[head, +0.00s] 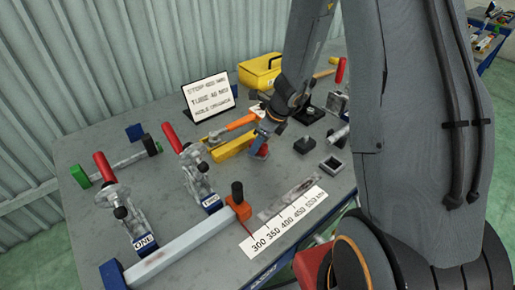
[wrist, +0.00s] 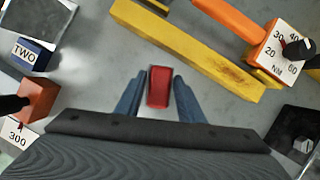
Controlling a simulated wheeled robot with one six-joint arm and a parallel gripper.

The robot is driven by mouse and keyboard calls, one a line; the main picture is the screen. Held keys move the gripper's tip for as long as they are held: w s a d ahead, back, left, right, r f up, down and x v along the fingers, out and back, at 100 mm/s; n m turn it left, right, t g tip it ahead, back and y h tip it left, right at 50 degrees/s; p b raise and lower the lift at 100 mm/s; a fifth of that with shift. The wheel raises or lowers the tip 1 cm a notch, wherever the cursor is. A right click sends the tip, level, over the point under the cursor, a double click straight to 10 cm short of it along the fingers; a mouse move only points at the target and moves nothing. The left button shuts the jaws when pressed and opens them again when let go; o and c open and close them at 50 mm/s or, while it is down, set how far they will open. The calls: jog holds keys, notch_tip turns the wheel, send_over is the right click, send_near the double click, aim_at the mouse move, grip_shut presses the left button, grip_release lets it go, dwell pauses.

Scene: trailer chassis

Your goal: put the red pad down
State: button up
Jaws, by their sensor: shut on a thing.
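The red pad (wrist: 159,88) is a small red block between the two blue fingers of my gripper (wrist: 159,97) in the wrist view. The fingers are shut on it. Whether the pad touches the bench cannot be told.
The yellow bar (head: 232,146) and orange-handled torque wrench (wrist: 235,18) lie just beyond my gripper. A clamp marked TWO (head: 196,176) and an orange stop (head: 240,207) stand to the left. Bare bench lies between.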

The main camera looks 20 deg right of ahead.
jog(key=shift+f, duration=0.6)
jog(key=shift+f, duration=0.2)
jog(key=o, duration=0.9)
jog(key=shift+r, duration=0.15)
